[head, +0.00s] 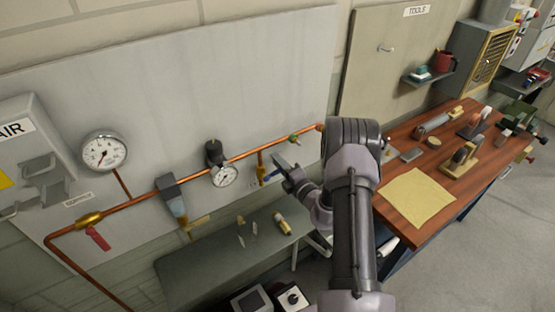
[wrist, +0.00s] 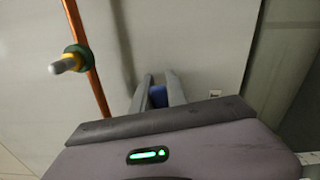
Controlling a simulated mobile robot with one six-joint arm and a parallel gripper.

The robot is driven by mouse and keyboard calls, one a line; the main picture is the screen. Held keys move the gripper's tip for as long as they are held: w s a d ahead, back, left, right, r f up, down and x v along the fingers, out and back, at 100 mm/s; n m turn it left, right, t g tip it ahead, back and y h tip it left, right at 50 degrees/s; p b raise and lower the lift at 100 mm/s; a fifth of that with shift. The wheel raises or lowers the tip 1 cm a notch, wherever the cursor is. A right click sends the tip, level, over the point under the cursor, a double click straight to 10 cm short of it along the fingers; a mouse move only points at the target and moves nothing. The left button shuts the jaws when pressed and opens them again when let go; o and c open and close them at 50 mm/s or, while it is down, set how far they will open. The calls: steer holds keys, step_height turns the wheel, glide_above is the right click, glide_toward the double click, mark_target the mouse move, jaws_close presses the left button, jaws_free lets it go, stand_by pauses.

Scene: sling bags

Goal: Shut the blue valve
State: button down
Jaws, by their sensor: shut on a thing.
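The blue valve (head: 270,176) sits on a short copper branch below the main copper pipe on the wall panel. Its blue handle points right from the branch, towards my gripper (head: 281,171). In the wrist view, the blue handle (wrist: 158,96) shows between the two grey fingers of my gripper (wrist: 157,80). The fingers are shut on it. Most of the handle and the valve body are hidden there by the fingers and the gripper housing.
A grey bench (head: 215,262) with small items stands below. A wooden workbench (head: 397,180) with tools is at right.

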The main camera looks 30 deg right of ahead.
steer(key=shift+f+m, duration=0.6)
steer(key=shift+m, duration=0.3)
steer(key=c, duration=1.3)
jaws_free()
steer(key=s, duration=1.7)
steer(key=shift+s+d, duration=0.25)
steer(key=shift+d, duration=0.05)
